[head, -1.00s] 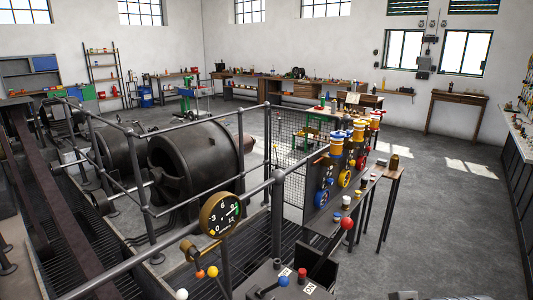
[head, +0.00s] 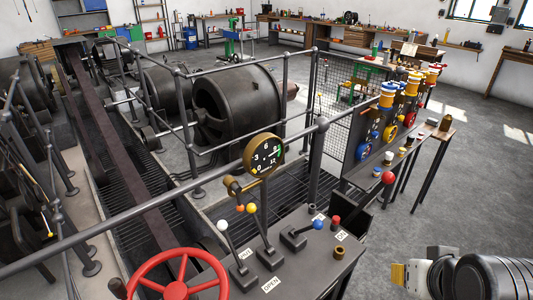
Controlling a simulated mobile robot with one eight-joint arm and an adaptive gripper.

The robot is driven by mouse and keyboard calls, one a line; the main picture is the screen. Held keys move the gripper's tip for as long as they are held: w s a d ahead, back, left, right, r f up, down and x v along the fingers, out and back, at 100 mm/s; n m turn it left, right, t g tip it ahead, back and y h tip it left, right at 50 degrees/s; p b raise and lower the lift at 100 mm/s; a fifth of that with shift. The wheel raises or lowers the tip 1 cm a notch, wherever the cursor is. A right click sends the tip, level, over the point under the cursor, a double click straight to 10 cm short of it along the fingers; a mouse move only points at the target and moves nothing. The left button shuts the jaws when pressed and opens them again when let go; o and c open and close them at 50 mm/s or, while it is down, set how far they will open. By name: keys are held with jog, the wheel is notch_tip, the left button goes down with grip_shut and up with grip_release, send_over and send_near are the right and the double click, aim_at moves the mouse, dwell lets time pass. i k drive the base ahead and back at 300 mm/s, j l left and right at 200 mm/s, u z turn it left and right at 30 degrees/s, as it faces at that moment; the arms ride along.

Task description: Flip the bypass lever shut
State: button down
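A console (head: 300,262) at the bottom centre carries several levers. None of these levers shows a bypass name. My gripper (head: 398,275) is at the lower right, apart from the levers. Its yellow-tipped end points left; its opening is not clear.
A red handwheel (head: 178,280) is at the front left. Grey railings (head: 170,220) cross behind. The right floor is clear.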

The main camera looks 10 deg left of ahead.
aim_at(318, 224)
jog(key=k+l+u, duration=0.45)
jog(key=u, duration=0.3)
jog(key=i+l, duration=0.1)
jog(key=l, duration=0.2)
jog(key=i+l+z, duration=0.1)
jog(key=l, duration=0.2)
jog(key=i+l, duration=0.1)
jog(key=l, duration=0.15)
jog(key=l+z, duration=0.05)
